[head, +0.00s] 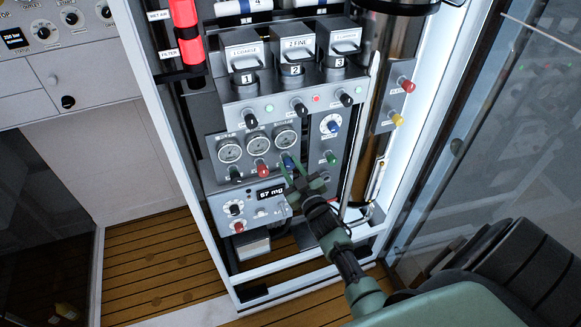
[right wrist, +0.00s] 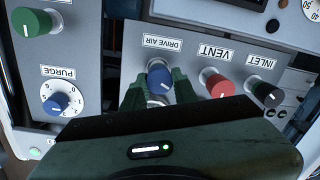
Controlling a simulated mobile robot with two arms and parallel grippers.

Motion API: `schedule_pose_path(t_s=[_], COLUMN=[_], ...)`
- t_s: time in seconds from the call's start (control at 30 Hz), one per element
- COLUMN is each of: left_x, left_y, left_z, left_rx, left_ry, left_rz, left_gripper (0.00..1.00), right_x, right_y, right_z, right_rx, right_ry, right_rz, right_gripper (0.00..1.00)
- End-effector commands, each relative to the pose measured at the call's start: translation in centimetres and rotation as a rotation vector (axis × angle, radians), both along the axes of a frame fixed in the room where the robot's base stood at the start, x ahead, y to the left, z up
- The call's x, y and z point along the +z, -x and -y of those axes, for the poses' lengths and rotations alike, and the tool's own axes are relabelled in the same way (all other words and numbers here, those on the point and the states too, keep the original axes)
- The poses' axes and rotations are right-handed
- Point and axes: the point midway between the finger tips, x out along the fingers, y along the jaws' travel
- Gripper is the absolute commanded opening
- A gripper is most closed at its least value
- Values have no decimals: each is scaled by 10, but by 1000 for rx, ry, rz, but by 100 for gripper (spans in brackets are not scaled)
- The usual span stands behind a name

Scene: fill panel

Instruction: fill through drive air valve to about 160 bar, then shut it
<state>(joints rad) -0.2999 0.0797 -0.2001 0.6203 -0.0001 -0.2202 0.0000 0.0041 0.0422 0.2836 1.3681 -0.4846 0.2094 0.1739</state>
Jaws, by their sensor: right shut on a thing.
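The drive air valve is a blue knob (right wrist: 160,78) with a white pointer line, under the DRIVE AIR label in the upside-down right wrist view. In the head view the knob (head: 287,160) sits on the grey panel below the rightmost gauge. My right gripper (right wrist: 158,92) is shut on it, one green finger on each side; it also shows in the head view (head: 294,172). Three round gauges (head: 257,145) sit above the knobs; their needles are too small to read. My left gripper is not in view.
The PURGE dial (right wrist: 61,100) and a green knob (right wrist: 32,23) are on the other side. A display (head: 270,193) reads 67 mg below the gauges. A glass door (head: 490,140) stands right.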

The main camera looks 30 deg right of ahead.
Motion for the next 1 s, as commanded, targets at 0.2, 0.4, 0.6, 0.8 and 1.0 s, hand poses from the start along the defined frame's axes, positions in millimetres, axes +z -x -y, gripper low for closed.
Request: schedule_pose_path(t_s=[0.2,0.4,0.6,0.8,1.0], left_x=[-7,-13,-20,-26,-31], left_y=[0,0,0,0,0], left_z=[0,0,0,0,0], left_rx=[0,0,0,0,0], left_ry=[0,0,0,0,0], left_rz=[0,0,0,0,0], left_gripper=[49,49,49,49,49], right_x=[-1,-2,-2,-1,-1], right_y=[0,0,0,0,-1], right_z=[0,0,-1,-1,-2], right_rx=[-1,0,0,0,0], right_ry=[159,343,526,684,802], right_rz=[-37,-82,-125,-162,-190], right_gripper=[0,0,0,0,0])
